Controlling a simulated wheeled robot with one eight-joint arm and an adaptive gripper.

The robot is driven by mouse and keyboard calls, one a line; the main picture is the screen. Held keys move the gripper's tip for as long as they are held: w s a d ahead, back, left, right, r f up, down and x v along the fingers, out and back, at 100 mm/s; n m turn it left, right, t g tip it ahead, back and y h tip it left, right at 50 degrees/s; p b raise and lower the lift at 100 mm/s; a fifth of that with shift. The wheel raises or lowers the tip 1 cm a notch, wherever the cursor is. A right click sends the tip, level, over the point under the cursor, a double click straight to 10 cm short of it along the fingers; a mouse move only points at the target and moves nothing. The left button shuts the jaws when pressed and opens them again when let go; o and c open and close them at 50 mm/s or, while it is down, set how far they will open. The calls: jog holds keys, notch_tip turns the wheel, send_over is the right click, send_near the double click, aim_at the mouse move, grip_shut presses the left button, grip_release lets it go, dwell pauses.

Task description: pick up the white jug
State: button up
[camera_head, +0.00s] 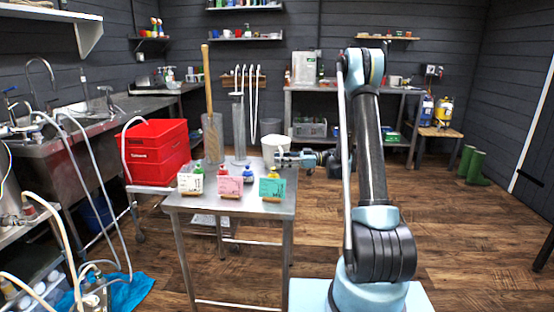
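The white jug (275,146) stands upright at the back right of the small metal table (238,203). My gripper (281,159) is low at the jug's right side, reaching in from the right above the table's right edge. Its fingertips overlap the jug's lower right part in this view. They are too small to tell whether they are open or shut, or whether they touch the jug. The jug's lower part is partly hidden by my gripper and by a bottle in front.
Three card stands, white (190,183), pink (230,187) and green (272,188), line the table's front with small bottles behind. A tall clear cylinder (212,138) with a wooden paddle stands at the back left. Red crates (157,150) stand left of the table.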

jog(key=shift+c, duration=0.6)
grip_shut()
